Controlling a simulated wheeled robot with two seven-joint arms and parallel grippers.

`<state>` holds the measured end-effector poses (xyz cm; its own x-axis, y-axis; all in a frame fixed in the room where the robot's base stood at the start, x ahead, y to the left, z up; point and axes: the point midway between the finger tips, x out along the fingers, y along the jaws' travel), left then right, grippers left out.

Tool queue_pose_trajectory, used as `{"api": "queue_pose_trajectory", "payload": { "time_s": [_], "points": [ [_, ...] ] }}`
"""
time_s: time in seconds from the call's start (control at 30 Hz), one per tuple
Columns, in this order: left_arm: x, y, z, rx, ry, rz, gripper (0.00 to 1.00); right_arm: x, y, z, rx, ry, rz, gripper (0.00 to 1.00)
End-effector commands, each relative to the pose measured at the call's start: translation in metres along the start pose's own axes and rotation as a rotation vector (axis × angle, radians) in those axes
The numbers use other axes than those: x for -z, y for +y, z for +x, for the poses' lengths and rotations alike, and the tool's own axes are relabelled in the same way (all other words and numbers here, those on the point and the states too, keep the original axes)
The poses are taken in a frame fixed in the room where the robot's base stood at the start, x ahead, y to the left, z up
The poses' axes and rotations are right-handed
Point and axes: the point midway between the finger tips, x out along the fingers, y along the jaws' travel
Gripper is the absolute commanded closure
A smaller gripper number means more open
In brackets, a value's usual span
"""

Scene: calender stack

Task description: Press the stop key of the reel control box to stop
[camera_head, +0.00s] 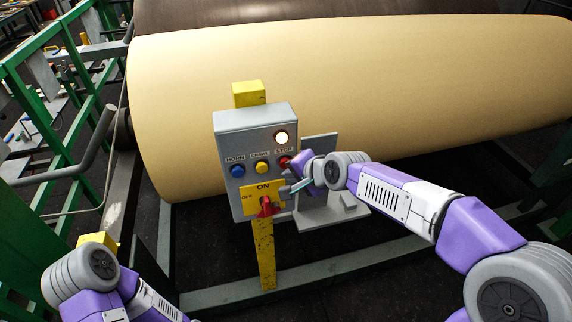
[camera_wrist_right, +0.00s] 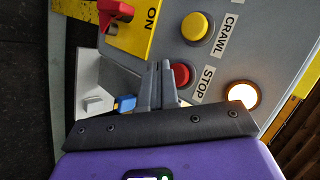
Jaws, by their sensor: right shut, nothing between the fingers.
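The grey reel control box (camera_head: 228,128) stands on a yellow post in front of the large roll. Its red STOP key (camera_head: 284,162) is on the right of the button row, under a lit white lamp (camera_head: 281,137). My right gripper (camera_head: 292,164) is at that key and partly covers it. In the right wrist view the shut, empty fingers (camera_wrist_right: 158,66) lie close beside the red STOP key (camera_wrist_right: 182,75), overlapping its edge. I cannot tell whether they touch it. The lamp (camera_wrist_right: 243,95) is lit there too. My left gripper is out of view.
A blue HORN button (camera_head: 237,171) and yellow CRAWL button (camera_head: 262,167) sit left of STOP. A red ON/OFF switch (camera_head: 267,207) is below. The large cream roll (camera_head: 400,85) fills the back. Green railing (camera_head: 40,115) stands at left.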

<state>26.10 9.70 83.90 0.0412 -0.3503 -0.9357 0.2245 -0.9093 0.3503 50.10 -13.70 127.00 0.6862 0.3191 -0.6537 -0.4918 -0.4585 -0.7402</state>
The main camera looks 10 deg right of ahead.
Motion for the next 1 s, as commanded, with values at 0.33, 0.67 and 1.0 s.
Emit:
{"api": "queue_pose_trajectory", "payload": {
  "time_s": [0.33,0.67,1.0],
  "points": [
    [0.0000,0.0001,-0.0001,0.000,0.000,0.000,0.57,0.0007,-0.0006,0.0012,0.000,0.000,0.000,1.00],
    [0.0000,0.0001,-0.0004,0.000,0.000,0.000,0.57,0.0044,-0.0045,0.0060,0.000,0.000,0.000,1.00],
    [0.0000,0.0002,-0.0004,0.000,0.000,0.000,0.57,0.0048,-0.0048,0.0066,0.000,0.000,0.000,1.00]
  ]
}}
